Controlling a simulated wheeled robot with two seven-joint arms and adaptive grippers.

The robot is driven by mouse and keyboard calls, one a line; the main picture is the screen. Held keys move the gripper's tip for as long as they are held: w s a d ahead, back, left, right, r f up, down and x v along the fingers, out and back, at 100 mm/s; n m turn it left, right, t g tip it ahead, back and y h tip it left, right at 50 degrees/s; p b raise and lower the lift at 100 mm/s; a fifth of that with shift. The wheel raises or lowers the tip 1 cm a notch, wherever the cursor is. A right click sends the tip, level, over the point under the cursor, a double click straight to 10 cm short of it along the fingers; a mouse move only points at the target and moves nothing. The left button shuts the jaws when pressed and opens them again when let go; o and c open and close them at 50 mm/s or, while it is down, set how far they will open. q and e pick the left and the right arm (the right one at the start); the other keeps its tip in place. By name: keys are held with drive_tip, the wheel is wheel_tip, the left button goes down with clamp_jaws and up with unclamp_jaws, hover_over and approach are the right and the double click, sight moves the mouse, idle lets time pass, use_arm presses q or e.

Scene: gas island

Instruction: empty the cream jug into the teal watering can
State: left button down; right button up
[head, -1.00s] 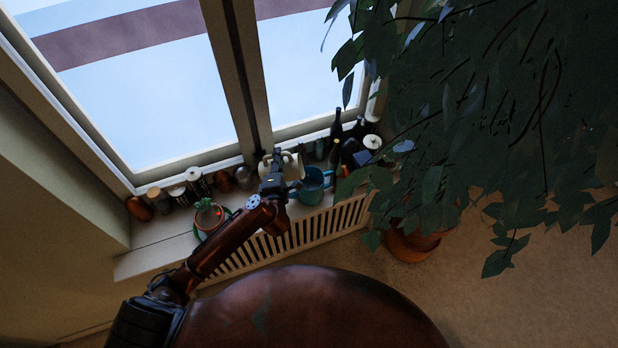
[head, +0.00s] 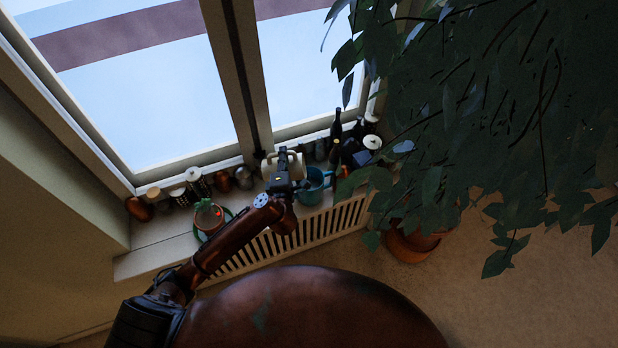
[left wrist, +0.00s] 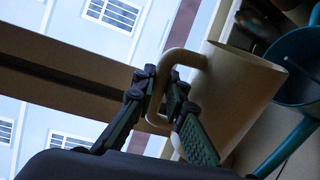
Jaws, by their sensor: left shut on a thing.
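The cream jug (left wrist: 232,98) fills the right middle of the left wrist view, its rim towards the top and its inside not visible. My left gripper (left wrist: 165,92) is shut on the jug's handle. In the head view the jug (head: 297,166) is partly hidden behind my left gripper (head: 283,160), above the window sill. The jug looks roughly upright. The teal watering can (head: 315,186) stands on the sill just right of the gripper. It also shows at the right edge of the left wrist view (left wrist: 287,62), close beside the jug. My right gripper is not in view.
A potted plant with a red spot (head: 209,217) stands on the sill to the left. Several jars and pots line the window behind. Dark bottles (head: 336,128) stand right of the can. A large leafy plant (head: 470,120) hangs over the right side.

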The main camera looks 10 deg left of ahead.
use_arm(q)
drive_tip(key=shift+w+d+r+p, duration=0.1)
drive_tip(key=shift+d+r+p, duration=0.05)
drive_tip(key=shift+r+p, duration=0.2)
drive_tip(key=shift+d, duration=0.15)
